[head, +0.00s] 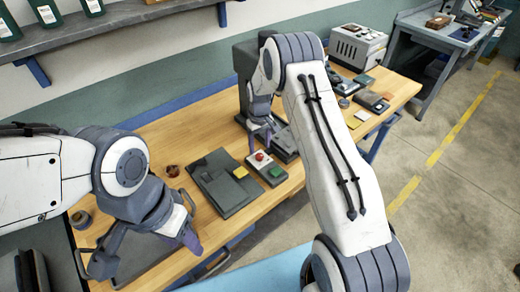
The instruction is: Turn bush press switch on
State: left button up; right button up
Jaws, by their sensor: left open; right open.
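A small grey switch box (266,167) with a round red button and a green part lies on the wooden bench, in front of the dark press (245,62). I cannot tell from this view whether the switch is on or off. My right gripper (262,130) is open, at the press just beyond the switch box, and its arm covers part of the press. My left gripper (160,243) is open and points down above the near left part of the bench, well to the left of the switch box.
A dark flat plate with a yellow block (222,184) lies left of the switch box. Small round parts (172,170) sit near my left arm. A beige machine (357,47) and several small boxes stand on the bench's far right. Floor to the right is clear.

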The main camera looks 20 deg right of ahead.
aim_at(260, 155)
jog(key=shift+f+p, duration=0.6)
jog(key=shift+f, duration=1.65)
jog(key=shift+c, duration=0.4)
grip_shut()
